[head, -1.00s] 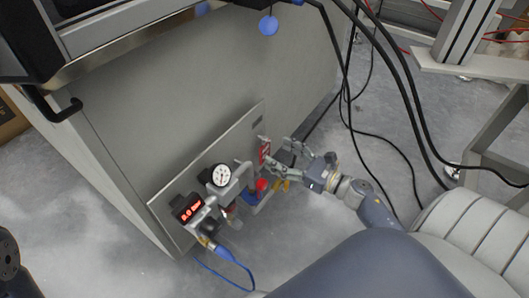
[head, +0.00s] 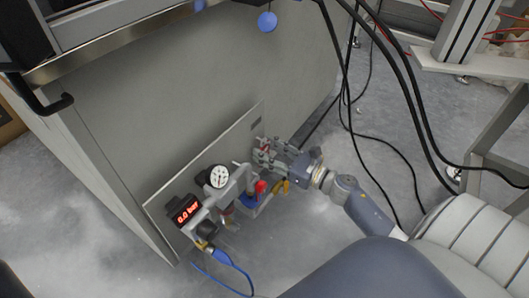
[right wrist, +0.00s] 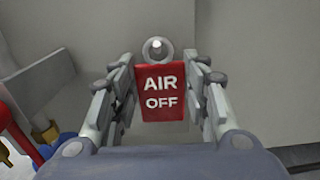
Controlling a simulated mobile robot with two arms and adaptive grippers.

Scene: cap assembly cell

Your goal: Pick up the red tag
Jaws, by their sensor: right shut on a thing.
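The red tag (right wrist: 163,92) reads "AIR OFF" in white and faces my right wrist view, upright. My right gripper (right wrist: 162,90) is shut on it, one finger at each side edge. A round metal peg end (right wrist: 158,50) shows just above the tag; I cannot tell whether the tag still hangs on it. In the head view my right gripper (head: 262,153) is at the right end of the grey panel, and mostly hides the tag there. My left gripper is not in view.
The panel (head: 165,190) on the grey cabinet (head: 180,95) carries a round gauge (head: 218,177), a red "0.0 bar" display (head: 187,212) and a red-handled valve (head: 260,187). A blue hose (head: 233,262) hangs below. Black cables (head: 400,85) run down at the right.

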